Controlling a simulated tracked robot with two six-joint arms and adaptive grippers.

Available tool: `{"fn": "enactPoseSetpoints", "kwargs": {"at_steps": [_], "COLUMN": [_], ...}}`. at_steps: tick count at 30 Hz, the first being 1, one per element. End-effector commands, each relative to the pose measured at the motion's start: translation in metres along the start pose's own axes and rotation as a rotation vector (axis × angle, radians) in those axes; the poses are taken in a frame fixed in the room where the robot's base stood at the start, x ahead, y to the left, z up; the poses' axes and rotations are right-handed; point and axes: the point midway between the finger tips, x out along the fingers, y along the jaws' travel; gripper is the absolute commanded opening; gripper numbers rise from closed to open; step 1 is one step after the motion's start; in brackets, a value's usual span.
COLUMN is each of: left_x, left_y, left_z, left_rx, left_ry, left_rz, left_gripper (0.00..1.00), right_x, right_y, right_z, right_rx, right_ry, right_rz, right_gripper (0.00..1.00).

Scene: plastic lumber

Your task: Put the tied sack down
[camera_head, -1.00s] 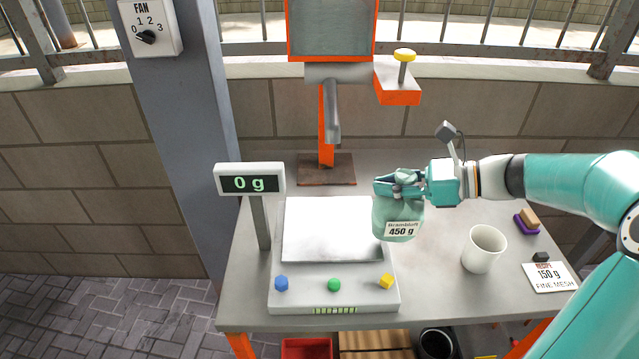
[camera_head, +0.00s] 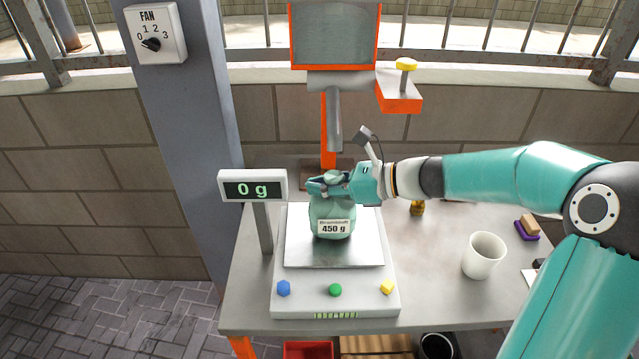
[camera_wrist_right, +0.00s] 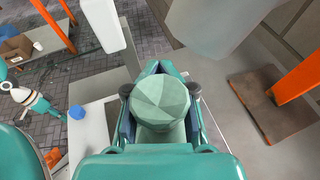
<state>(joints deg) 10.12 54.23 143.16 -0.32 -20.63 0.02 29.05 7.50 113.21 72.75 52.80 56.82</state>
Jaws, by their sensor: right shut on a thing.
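The tied sack (camera_head: 332,218) is green with a label reading 450 g. My right gripper (camera_head: 325,185) is shut on its neck and holds it upright over the metal plate of the scale (camera_head: 310,255). Whether the sack's base touches the plate cannot be told; the display (camera_head: 253,188) reads 0 g. In the right wrist view the sack's top (camera_wrist_right: 160,103) sits between the two fingers of the gripper (camera_wrist_right: 160,95).
A white mug (camera_head: 484,255) stands on the table to the right. A small brass object (camera_head: 417,208) stands behind it. Blue, green and yellow knobs line the scale's front. A grey-and-orange machine (camera_head: 334,40) rises behind the scale.

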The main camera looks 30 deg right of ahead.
Motion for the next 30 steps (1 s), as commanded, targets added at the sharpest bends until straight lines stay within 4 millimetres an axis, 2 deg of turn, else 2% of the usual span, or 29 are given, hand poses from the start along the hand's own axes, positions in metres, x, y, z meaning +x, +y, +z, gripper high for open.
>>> {"fn": "enactPoseSetpoints", "kwargs": {"at_steps": [9,10,15,16,30], "left_x": [0.0022,0.0024,0.0015,0.0015,-0.0004], "left_y": [-0.0008,-0.0008,-0.0005,-0.0005,0.0002], "left_z": [0.0001,0.0001,0.0001,0.0001,0.0000], "left_rx": [0.000,0.000,0.000,0.000,0.000], "left_ry": [0.000,0.000,0.000,0.000,0.000], "left_rz": [0.000,0.000,0.000,0.000,0.000], "left_gripper": [0.40,0.40,0.40,0.40,0.40], "right_x": [0.0003,0.0006,0.0003,0.0003,-0.0021], "right_y": [-0.0002,-0.0001,0.0000,0.0000,-0.0001], "right_z": [-0.0016,-0.0027,-0.0017,-0.0017,0.0008], "right_rx": [-0.002,-0.001,-0.001,-0.001,-0.002], "right_ry": [-0.002,-0.001,-0.001,-0.001,-0.001], "right_rz": [-0.001,0.000,0.000,0.000,0.000], "right_gripper": [0.00,0.19,0.47,0.49,0.49]}}
